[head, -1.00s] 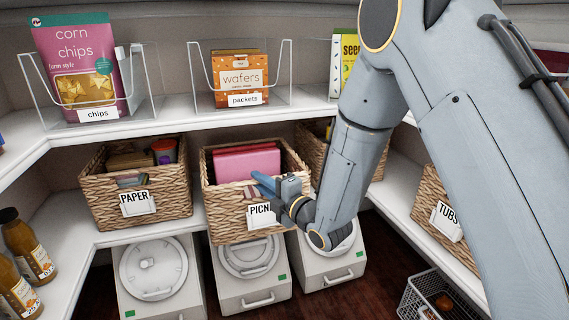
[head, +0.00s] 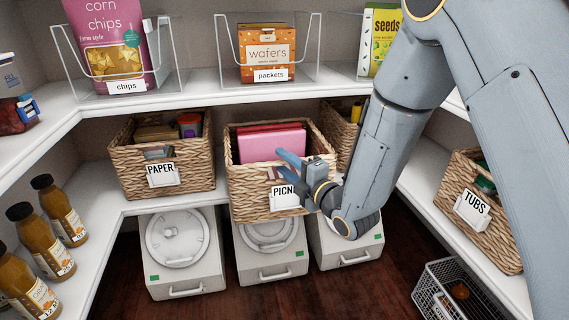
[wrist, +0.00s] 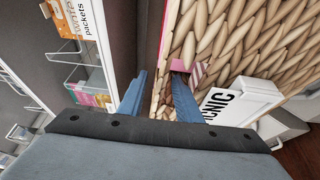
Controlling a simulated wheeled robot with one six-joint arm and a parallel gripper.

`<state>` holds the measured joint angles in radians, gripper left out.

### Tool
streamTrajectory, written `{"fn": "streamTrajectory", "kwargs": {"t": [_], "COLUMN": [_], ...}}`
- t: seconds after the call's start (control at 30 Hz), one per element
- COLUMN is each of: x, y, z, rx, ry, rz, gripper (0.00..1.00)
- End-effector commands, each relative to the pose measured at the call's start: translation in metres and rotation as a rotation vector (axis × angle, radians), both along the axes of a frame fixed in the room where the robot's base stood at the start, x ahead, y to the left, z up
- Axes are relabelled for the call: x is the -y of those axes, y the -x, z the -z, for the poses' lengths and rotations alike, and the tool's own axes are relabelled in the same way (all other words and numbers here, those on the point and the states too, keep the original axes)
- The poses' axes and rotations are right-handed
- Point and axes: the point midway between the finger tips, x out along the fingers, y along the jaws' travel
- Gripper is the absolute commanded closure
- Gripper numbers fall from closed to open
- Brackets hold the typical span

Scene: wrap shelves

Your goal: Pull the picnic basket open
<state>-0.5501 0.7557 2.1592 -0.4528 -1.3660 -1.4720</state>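The picnic basket (head: 250,192) is a woven basket on the middle shelf, with a label reading "PICN" (head: 284,196), partly covered by my gripper. Pink packs (head: 270,144) lie in it. Its front sticks out past the shelf edge, farther than the paper basket does. My gripper (head: 289,166) is at the basket's front rim, right of centre.
The paper basket (head: 190,180) stands to the left and the tubs basket (head: 450,208) to the right. White lidded bins (head: 268,266) stand below. Bottles (head: 60,212) line the left shelf, and a wire basket (head: 428,292) is at lower right.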

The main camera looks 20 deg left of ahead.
Motion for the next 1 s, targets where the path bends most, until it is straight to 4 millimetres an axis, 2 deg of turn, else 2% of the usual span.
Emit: {"fn": "streamTrajectory", "kwargs": {"t": [0.17, 0.53, 0.7, 1.0], "x": [0.013, 0.059, 0.065, 0.065], "y": [0.007, 0.037, 0.043, 0.043], "z": [0.000, 0.000, 0.000, 0.000], "rx": [-0.001, -0.001, 0.000, 0.000], "ry": [0.001, 0.001, 0.000, 0.000], "rz": [0.001, 0.002, 0.000, 0.000], "gripper": [0.69, 0.69, 0.69, 0.69]}}
